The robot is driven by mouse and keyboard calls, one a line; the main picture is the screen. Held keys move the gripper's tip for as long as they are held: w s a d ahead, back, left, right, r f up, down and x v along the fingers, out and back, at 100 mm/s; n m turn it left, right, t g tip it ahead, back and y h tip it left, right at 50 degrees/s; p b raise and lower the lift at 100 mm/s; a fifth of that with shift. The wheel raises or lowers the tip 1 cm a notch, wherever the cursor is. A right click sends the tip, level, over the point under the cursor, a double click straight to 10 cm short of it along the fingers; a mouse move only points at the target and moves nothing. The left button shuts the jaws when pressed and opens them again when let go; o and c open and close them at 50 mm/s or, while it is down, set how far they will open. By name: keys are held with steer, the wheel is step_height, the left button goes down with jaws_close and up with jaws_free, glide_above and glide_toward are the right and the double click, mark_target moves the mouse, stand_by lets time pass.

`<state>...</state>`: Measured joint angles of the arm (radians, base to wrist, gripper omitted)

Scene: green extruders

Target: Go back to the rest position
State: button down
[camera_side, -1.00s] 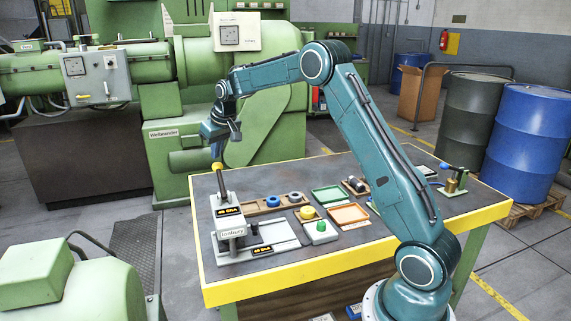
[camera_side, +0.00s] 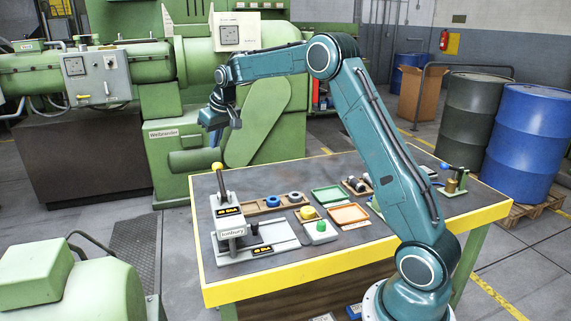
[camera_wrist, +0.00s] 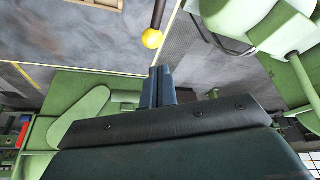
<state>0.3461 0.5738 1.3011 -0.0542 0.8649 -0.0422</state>
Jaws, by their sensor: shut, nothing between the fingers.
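My gripper (camera_side: 216,136) hangs in the air above the left end of the table, in front of the green machine. Its fingers are closed together with nothing between them, as the wrist view also shows (camera_wrist: 160,72). Below it stands the grey press (camera_side: 229,222), marked "45 ShA", with a dark lever topped by a yellow knob (camera_side: 216,167). The knob also shows in the wrist view (camera_wrist: 152,39), apart from the fingertips. The lever stands nearly upright.
The yellow-edged table (camera_side: 330,262) holds a wooden tray with blue and grey rings (camera_side: 273,202), a green tray (camera_side: 327,195), an orange tray (camera_side: 348,213) and a small box with a green button (camera_side: 320,231). The green extruder (camera_side: 170,145) stands close behind my gripper.

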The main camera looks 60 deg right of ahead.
steer(key=s+a+r+n, duration=0.1)
steer(key=s+a+r, duration=0.4)
steer(key=s+a, duration=0.3)
steer(key=s+a+r+n, duration=0.1)
steer(key=s+a+r, duration=0.4)
steer(key=s, duration=0.5)
steer(key=s+a+f, duration=0.2)
steer(key=s, duration=0.5)
steer(key=s+a+f, duration=0.2)
steer(key=s, duration=0.5)
steer(key=s+a+f+n+t+y, duration=0.1)
steer(key=s+a, duration=0.1)
steer(key=s, duration=0.6)
steer(key=shift+a+f, duration=0.35)
steer(key=shift+f, duration=0.05)
